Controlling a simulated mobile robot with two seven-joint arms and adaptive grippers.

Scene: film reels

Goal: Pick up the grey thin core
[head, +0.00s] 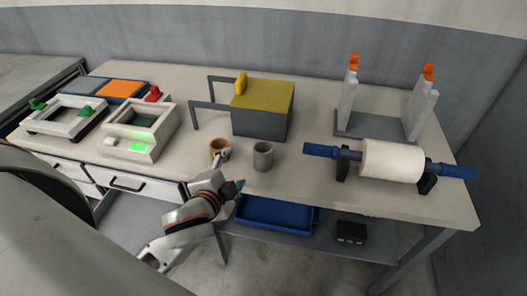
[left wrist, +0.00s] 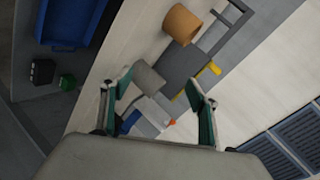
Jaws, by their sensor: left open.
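The grey core (head: 263,156) is a short grey hollow cylinder standing upright near the front edge of the workbench. In the left wrist view the grey core (left wrist: 147,77) shows between the fingers, nearer the left one, with no visible grip. My left gripper (head: 231,169) is open and empty at the bench's front edge, just left of the grey core. Its two green-lined fingers (left wrist: 160,76) spread apart in the left wrist view. A tan core (head: 219,149) stands left of the grey one, close behind a finger; it also shows in the left wrist view (left wrist: 181,25). My right gripper is out of view.
Behind the cores stands a grey box with a yellow top (head: 263,95) and bracket arms. A white roll (head: 392,160) on a blue bar lies right, before an upright stand (head: 372,126). Framed devices (head: 138,128) stand left. A blue tray (head: 275,215) sits below.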

